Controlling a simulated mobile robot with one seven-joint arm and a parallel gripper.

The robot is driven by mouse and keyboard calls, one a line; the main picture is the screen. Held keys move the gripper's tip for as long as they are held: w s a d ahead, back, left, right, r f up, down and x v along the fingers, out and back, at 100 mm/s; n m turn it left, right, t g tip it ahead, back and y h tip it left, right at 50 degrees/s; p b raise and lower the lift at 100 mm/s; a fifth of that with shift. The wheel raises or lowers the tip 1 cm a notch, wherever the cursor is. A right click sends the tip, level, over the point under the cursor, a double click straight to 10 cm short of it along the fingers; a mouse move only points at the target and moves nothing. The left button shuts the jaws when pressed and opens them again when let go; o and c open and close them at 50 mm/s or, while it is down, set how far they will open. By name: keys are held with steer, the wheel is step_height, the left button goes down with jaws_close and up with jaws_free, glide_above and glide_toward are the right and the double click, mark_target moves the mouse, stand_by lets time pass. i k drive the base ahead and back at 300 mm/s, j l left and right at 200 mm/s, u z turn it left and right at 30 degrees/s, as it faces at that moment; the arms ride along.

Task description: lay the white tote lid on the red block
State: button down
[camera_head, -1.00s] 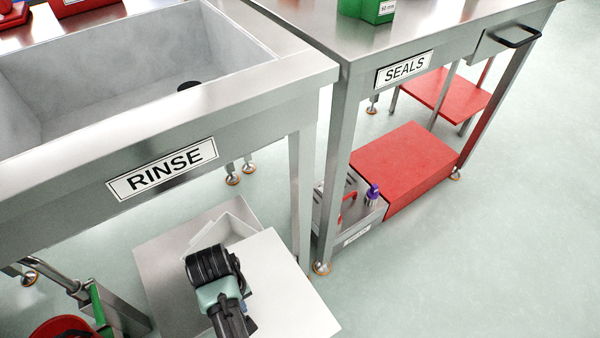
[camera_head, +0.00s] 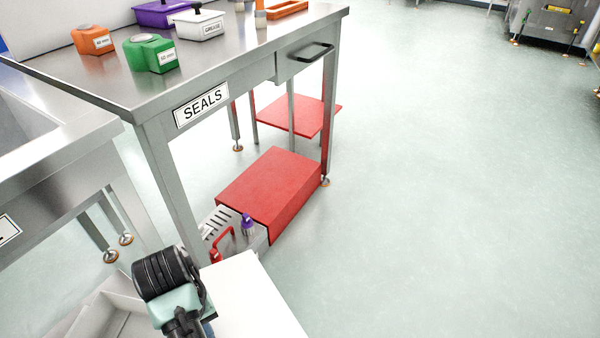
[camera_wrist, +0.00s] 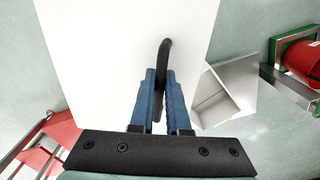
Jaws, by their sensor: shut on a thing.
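The white tote lid (camera_head: 252,295) is a flat panel at the bottom of the head view, partly covered by my arm. In the wrist view the lid (camera_wrist: 95,60) lies below my gripper (camera_wrist: 158,75), whose blue fingers are shut on its black handle (camera_wrist: 165,55). The red block (camera_head: 270,190) sits low under the SEALS table, with a bare flat top. My fingertips are hidden in the head view.
A grey caddy (camera_head: 225,228) with a purple-capped bottle (camera_head: 248,224) stands beside the block. The SEALS table (camera_head: 150,85) overhangs the block; its legs stand around it. An open white tote (camera_head: 115,310) is at lower left.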

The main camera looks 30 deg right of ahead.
mark_target(270, 191)
steer(key=i+l+z, duration=0.6)
steer(key=i+z, duration=0.35)
steer(key=i, duration=0.1)
